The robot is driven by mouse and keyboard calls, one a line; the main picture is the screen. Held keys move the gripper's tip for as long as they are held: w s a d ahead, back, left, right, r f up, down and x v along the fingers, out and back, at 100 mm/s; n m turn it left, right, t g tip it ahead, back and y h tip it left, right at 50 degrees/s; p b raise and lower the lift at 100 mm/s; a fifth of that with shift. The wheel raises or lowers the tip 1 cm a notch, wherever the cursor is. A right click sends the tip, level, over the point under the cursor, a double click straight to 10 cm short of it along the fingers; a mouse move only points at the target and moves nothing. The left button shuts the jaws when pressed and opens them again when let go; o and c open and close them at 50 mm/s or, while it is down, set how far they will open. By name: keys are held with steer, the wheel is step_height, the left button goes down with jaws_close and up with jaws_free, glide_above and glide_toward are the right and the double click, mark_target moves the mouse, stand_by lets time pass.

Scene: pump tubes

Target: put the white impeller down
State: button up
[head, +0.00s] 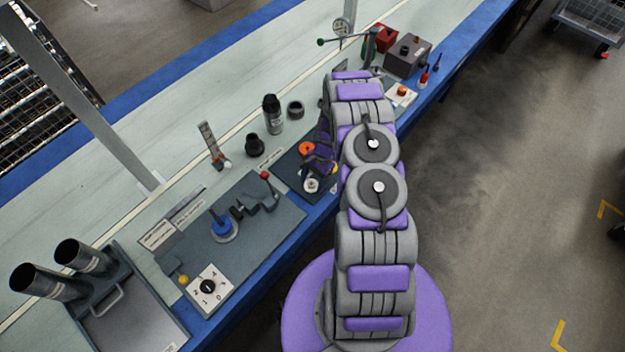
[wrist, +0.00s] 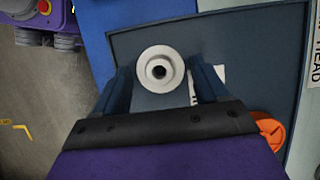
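The white impeller (head: 312,185) is a small round disc with a dark centre hole. It shows at the near edge of the dark mat (head: 288,176), just below my gripper (head: 318,166). In the wrist view, the impeller (wrist: 160,69) is centred between the two dark fingers of my gripper (wrist: 162,72), its flat face towards the camera. The fingers stand about one impeller width apart, very close to its rim on both sides. I cannot tell whether they press on it, or whether it rests on the mat.
An orange round part (head: 306,148) lies on the mat; it shows in the wrist view (wrist: 270,131) near the right finger. A black cup (head: 255,146), a dark bottle (head: 272,114) and a ring (head: 295,108) stand behind. A fixture plate (head: 270,219) with a red-knobbed lever is left.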

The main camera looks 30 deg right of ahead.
steer(key=shift+o, duration=0.6)
steer(key=shift+d, duration=0.25)
steer(key=shift+a, duration=0.15)
